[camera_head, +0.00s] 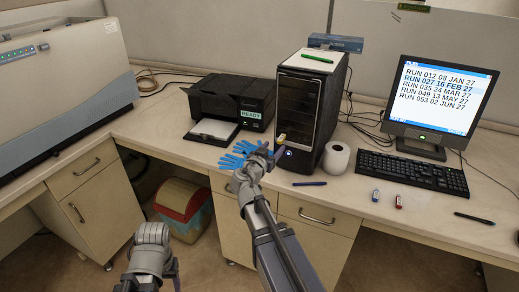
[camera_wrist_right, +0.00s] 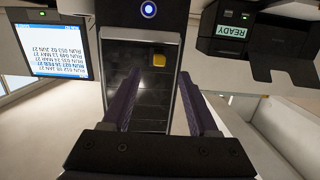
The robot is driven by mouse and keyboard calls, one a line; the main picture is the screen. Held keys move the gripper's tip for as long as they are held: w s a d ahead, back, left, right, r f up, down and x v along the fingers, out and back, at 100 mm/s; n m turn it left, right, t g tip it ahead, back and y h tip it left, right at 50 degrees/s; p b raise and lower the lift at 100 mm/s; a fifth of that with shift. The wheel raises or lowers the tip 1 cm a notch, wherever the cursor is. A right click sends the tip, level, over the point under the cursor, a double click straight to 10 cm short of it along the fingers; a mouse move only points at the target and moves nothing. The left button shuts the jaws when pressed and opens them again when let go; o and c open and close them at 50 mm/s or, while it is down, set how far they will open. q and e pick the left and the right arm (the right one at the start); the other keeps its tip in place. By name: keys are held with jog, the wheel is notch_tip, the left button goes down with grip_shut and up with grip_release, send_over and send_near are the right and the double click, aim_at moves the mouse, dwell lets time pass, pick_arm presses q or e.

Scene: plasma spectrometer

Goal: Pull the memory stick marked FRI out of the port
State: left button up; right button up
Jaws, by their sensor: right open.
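A small yellow memory stick (camera_head: 282,137) sticks out of the front of the black computer tower (camera_head: 322,75). It also shows in the right wrist view (camera_wrist_right: 159,60), against the dark front panel, ahead of and between my fingers. Its marking is too small to read. My right gripper (camera_head: 266,150) is in front of the tower, a little left of and below the stick. In the right wrist view my right gripper (camera_wrist_right: 160,88) is open, with nothing between its fingers. Part of my left arm shows at the lower left, but no left fingers can be made out.
A white roll (camera_head: 336,160), a dark pen (camera_head: 309,184) and blue gloves (camera_head: 232,160) lie near the tower. A printer (camera_head: 232,98) stands left of it.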

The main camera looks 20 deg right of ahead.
aim_at(279, 142)
jog(key=shift+b+x, duration=0.55)
jog(key=shift+x, duration=3.35)
jog(key=shift+s+d, duration=0.1)
jog(key=shift+s, duration=0.05)
grip_shut()
grip_release()
jog(key=shift+p+v, duration=0.6)
jog(key=shift+v, duration=3.3)
